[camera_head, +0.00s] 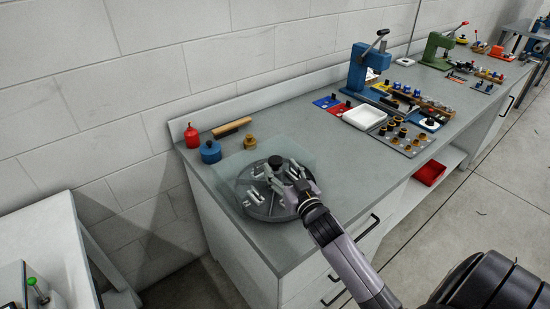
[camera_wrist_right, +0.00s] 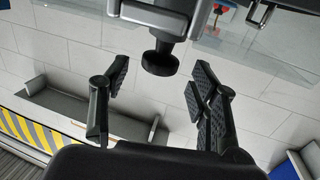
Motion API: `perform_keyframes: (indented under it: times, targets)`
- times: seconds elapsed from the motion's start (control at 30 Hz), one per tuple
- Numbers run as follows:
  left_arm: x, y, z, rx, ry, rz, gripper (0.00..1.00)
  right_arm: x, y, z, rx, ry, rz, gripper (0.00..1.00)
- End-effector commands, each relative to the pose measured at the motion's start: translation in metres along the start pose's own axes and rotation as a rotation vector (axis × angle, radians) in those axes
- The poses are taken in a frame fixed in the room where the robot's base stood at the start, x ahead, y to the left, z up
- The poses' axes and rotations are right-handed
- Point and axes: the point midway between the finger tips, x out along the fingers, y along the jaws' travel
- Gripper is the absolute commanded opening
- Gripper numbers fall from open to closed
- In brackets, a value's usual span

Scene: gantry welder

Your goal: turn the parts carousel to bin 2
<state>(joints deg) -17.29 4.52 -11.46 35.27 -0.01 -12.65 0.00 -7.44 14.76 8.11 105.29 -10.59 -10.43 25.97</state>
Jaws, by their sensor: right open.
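The parts carousel (camera_head: 256,208) is a round grey tray with several small grey parts on it, at the near left end of the workbench. A dark knob (camera_head: 275,161) shows at the carousel. My right gripper (camera_head: 284,184) is over the carousel, its arm coming in from the lower right and hiding part of the tray. In the right wrist view, its two black fingers (camera_wrist_right: 158,82) are spread wide, with a black knob (camera_wrist_right: 160,59) seen between them. I cannot tell whether they touch it. Bin numbers are not readable. My left gripper is out of view.
A red bottle (camera_head: 192,136), blue container (camera_head: 210,152), brass piece (camera_head: 249,142) and wooden-handled brush (camera_head: 231,127) stand behind the carousel. A blue press (camera_head: 359,70), white tray (camera_head: 365,116) and parts plate (camera_head: 404,138) are farther right. The bench between is clear.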

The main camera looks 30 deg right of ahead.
Motion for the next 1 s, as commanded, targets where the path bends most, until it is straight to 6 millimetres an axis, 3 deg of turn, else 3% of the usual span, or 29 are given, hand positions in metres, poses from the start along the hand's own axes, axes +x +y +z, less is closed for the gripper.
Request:
perform_keyframes:
  times: [0.1,0.33,0.67,1.0]
  targets:
    - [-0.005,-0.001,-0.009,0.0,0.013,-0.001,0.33,0.022,0.0,-0.002,0.0,0.001,0.0,0.56]
    - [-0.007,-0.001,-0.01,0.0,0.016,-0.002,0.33,0.044,0.0,0.0,0.001,0.0,-0.001,0.56]
    - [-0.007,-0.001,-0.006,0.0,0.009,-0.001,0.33,0.048,0.0,0.001,0.001,-0.001,-0.001,0.56]
    - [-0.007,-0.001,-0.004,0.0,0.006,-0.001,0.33,0.047,0.0,0.001,0.001,-0.001,0.0,0.34]
